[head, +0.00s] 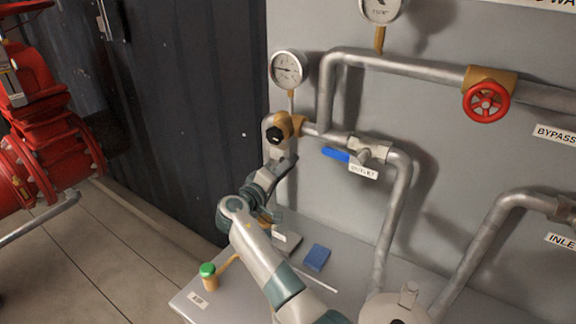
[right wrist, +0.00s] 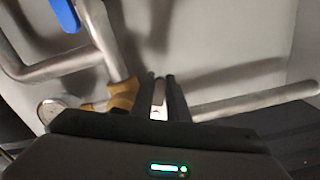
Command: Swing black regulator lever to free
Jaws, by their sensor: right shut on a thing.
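The brass regulator (head: 290,125) sits on the grey pipe at the left, below a round gauge, with a black cap (head: 273,135) on its front. My right gripper (head: 288,160) is just below it, shut on the black regulator lever, which the fingers mostly hide in the head view. In the right wrist view the brass body (right wrist: 123,95) is just left of my right gripper (right wrist: 162,85). A narrow pale strip shows between the dark fingers there. I cannot tell the lever's exact angle. My left gripper is not in view.
A blue-handled outlet valve (head: 337,155) is close on the right. The gauge (head: 287,70) stands above the regulator and a red bypass wheel (head: 486,102) is farther right. A blue block (head: 317,257) and a green-capped brass part (head: 209,275) are on the grey bench (head: 240,300).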

